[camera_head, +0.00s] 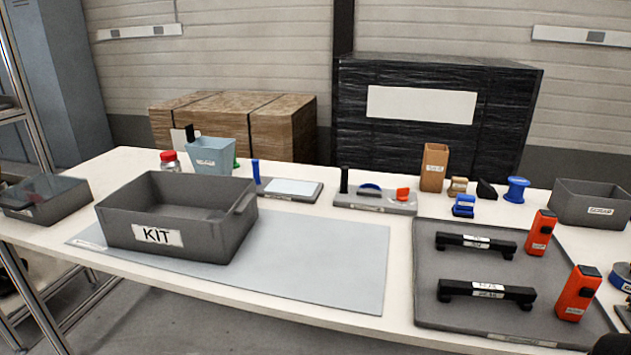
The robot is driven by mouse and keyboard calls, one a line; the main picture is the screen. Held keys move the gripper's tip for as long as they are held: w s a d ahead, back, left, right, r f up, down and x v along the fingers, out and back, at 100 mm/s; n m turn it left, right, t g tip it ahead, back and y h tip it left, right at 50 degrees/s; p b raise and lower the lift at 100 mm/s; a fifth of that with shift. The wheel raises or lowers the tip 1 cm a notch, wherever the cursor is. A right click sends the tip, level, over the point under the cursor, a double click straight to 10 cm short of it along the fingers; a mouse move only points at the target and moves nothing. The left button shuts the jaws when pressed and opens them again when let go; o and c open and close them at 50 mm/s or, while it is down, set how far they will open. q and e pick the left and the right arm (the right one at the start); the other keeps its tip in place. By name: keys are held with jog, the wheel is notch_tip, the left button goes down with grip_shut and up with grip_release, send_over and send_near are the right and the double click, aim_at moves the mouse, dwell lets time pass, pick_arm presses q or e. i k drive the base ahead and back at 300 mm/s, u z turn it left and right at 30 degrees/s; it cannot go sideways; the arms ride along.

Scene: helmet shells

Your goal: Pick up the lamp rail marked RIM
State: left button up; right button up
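Two black lamp rails lie on the dark grey mat (425,310) at the right of the table. The farther rail (500,244) and the nearer rail (462,288) each have a handle-like shape and white labels. The lettering is too small to read surely, so I cannot tell which is marked RIM. Both rails lie roughly left to right, apart from each other, with nothing on them. Neither of my grippers can be made out. A dark shape at the bottom right corner is cut off, and I cannot tell what it is.
Two orange-red boxes (540,232) (577,293) stand right of the rails. A grey KIT bin (205,240) stands on a pale mat (330,265), whose right part is clear. Behind are a brown box (434,168), a blue spool (516,190) and a grey bin (590,207).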

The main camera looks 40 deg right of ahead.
aim_at(507, 247)
jog(key=u, duration=0.9)
jog(key=k, duration=1.4)
jog(key=z, duration=1.35)
jog(key=i, duration=0.25)
jog(key=z, duration=0.15)
